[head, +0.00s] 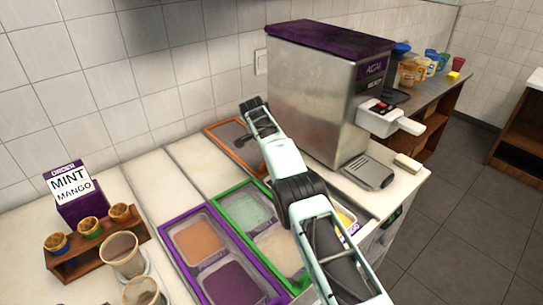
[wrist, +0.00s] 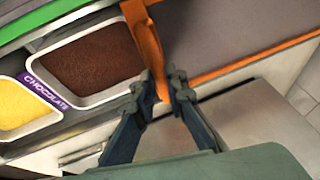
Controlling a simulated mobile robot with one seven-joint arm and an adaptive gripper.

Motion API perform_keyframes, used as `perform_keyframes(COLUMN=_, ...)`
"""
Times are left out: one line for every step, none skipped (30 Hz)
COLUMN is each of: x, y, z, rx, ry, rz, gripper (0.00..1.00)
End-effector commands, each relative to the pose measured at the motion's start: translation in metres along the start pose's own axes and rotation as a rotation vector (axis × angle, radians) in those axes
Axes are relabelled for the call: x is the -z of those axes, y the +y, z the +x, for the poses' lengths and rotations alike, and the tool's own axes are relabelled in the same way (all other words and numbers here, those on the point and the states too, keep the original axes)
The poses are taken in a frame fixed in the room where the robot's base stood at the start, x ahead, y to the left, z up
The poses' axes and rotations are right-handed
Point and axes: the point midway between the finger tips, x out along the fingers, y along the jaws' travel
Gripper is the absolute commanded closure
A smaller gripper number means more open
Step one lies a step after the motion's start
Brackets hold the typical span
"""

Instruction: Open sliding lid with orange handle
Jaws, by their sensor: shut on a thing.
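My gripper (wrist: 162,84) is shut on the orange handle (wrist: 147,38) in the wrist view. The handle stands at the edge of the orange-framed sliding lid (wrist: 240,66), which has a dark panel. In the wrist view the chocolate tub (wrist: 100,58) and a yellow topping tub (wrist: 25,108) lie uncovered to the left of the handle. In the head view the lid's orange frame (head: 211,127) shows at the back, near the wall. My arm hides much of that bay there, and the handle cannot be made out.
In the head view a green-framed lid (head: 220,198) and a purple-framed lid (head: 164,226) lie to the left. A steel machine with a purple top (head: 310,85) stands close on the right of my arm. Cups in a wooden holder (head: 97,246) stand at the left.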

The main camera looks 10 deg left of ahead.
Motion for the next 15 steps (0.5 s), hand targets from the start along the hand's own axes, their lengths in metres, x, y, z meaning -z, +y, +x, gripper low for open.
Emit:
perform_keyframes(x=0.007, y=-0.0002, z=-0.0016, rx=0.003, ry=0.013, rz=0.001, gripper=1.0)
perform_keyframes(x=0.007, y=-0.0003, z=-0.0016, rx=0.003, ry=0.013, rz=0.001, gripper=1.0)
perform_keyframes(x=0.0069, y=-0.0003, z=-0.0016, rx=0.003, ry=0.013, rz=0.0, gripper=0.85)
perform_keyframes(x=0.0067, y=-0.0002, z=-0.0016, rx=0.003, ry=0.012, rz=0.0, gripper=0.82)
perform_keyframes(x=0.0061, y=-0.0002, z=-0.0015, rx=0.002, ry=0.011, rz=0.0, gripper=0.78)
perform_keyframes(x=0.0053, y=-0.0002, z=-0.0014, rx=0.002, ry=0.01, rz=0.0, gripper=0.74)
perform_keyframes(x=0.0047, y=-0.0002, z=-0.0012, rx=0.002, ry=0.009, rz=0.0, gripper=0.71)
perform_keyframes(x=0.0041, y=-0.0002, z=-0.0011, rx=0.002, ry=0.008, rz=0.0, gripper=0.71)
perform_keyframes(x=0.0033, y=-0.0002, z=-0.0009, rx=0.001, ry=0.007, rz=-0.001, gripper=0.71)
perform_keyframes(x=0.0029, y=-0.0002, z=-0.0008, rx=0.001, ry=0.006, rz=-0.001, gripper=0.71)
perform_keyframes(x=0.0025, y=-0.0002, z=-0.0007, rx=0.001, ry=0.005, rz=-0.001, gripper=0.71)
perform_keyframes(x=0.0021, y=-0.0002, z=-0.0007, rx=0.001, ry=0.004, rz=-0.001, gripper=0.71)
perform_keyframes(x=0.0018, y=-0.0002, z=-0.0006, rx=0.001, ry=0.004, rz=-0.001, gripper=0.71)
perform_keyframes(x=0.0016, y=-0.0002, z=-0.0006, rx=0.001, ry=0.004, rz=-0.001, gripper=0.71)
perform_keyframes(x=0.0013, y=-0.0002, z=-0.0007, rx=0.001, ry=0.003, rz=-0.001, gripper=0.71)
